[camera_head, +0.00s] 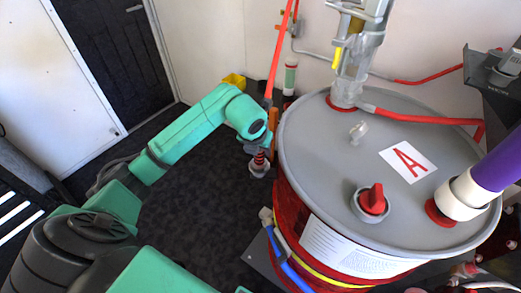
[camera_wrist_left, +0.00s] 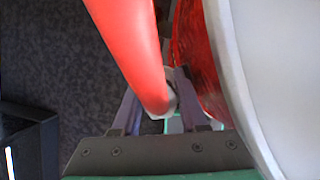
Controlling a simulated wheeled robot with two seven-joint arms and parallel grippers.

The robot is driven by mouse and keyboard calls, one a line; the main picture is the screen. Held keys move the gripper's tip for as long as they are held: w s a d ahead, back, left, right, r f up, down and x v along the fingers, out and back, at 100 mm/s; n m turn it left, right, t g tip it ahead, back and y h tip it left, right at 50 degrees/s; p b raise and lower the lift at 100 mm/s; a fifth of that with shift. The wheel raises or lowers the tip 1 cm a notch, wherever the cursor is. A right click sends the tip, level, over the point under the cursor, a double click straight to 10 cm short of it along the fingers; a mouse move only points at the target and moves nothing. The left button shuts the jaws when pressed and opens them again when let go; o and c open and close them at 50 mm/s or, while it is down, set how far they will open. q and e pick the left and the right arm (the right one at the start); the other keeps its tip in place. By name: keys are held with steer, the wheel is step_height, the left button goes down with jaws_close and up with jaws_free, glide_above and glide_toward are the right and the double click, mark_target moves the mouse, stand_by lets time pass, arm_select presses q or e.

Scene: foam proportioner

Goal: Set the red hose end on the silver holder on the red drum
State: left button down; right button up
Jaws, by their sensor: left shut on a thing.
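The red hose (camera_head: 282,50) hangs from the top of the head view, passes behind my left wrist, and sits left of the drum. In the left wrist view the hose (camera_wrist_left: 133,45) runs down to a pale end between the fingers. My left gripper (camera_head: 258,162) is shut on it, low beside the drum's left side; the wrist partly hides the grip. It also shows in the left wrist view (camera_wrist_left: 158,108). The red drum (camera_head: 285,195) has a grey lid. A small silver fitting (camera_head: 358,131) on the lid may be the holder. My right gripper is out of view.
The lid carries a red knob (camera_head: 372,199), a label with a red A (camera_head: 408,161), a tall clear and silver pipe (camera_head: 357,60) and a purple hose (camera_head: 497,165). The lid's rim is close beside my gripper. Dark floor (camera_head: 215,215) is clear left of the drum.

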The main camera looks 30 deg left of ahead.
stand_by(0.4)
arm_select(q)
steer(key=shift+f+b, duration=0.5)
steer(key=shift+b, duration=0.1)
steer(key=c, duration=0.7)
jaws_free()
steer(key=p+v, duration=0.3)
steer(key=v, duration=0.3)
steer(key=shift+p, duration=0.4)
steer(key=p+v, duration=0.2)
steer(key=v, duration=0.3)
steer(key=shift+p, duration=0.3)
